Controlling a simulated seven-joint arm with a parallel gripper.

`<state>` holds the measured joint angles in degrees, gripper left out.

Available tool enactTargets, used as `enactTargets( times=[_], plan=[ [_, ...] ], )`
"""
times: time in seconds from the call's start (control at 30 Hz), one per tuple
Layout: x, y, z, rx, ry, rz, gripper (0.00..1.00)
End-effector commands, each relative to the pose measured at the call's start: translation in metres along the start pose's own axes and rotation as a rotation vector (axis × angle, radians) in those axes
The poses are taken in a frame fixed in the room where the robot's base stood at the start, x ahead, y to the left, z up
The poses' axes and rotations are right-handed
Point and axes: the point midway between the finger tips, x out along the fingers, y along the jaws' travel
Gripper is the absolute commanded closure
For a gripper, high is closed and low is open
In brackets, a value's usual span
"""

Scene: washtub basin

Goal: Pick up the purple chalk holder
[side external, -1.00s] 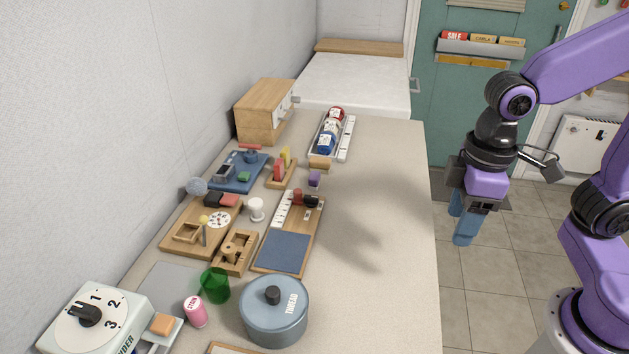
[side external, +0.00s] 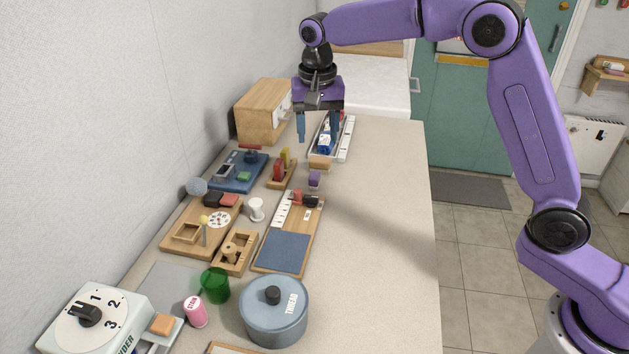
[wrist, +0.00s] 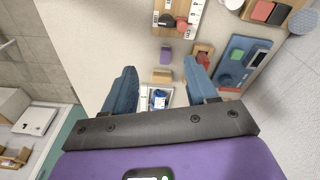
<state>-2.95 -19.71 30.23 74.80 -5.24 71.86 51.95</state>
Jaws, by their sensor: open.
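The purple chalk holder (side external: 314,179) is a small purple block standing on the counter, just in front of a tan wooden block (side external: 320,162). It also shows in the wrist view (wrist: 166,56), ahead of and between the fingertips, with the tan block (wrist: 162,76) nearer. My gripper (side external: 318,140) is open and empty, pointing down above the counter. In the side view it appears above and beyond the purple holder, in front of the tray. Its two blue fingers also show in the wrist view (wrist: 159,68), apart from the holder.
A tray of bottles (side external: 343,142) stands behind. A wooden rack with red and yellow pieces (side external: 281,175) is left of the holder. A board with a blue pad (side external: 285,250) lies in front. A blue-grey pot (side external: 272,312) stands nearer. The counter's right side is clear.

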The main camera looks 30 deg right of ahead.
Motion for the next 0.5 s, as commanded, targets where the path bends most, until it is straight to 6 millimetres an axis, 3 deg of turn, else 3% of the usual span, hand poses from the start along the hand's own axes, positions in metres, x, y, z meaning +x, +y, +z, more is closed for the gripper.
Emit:
enactTargets(
  times=[0.2, 0.5],
  plan=[
    [0.012, -0.003, -0.042, 0.219, 0.011, 0.016, 0.43],
    [0.027, 0.001, -0.057, 0.303, 0.014, 0.024, 0.43]
  ],
)
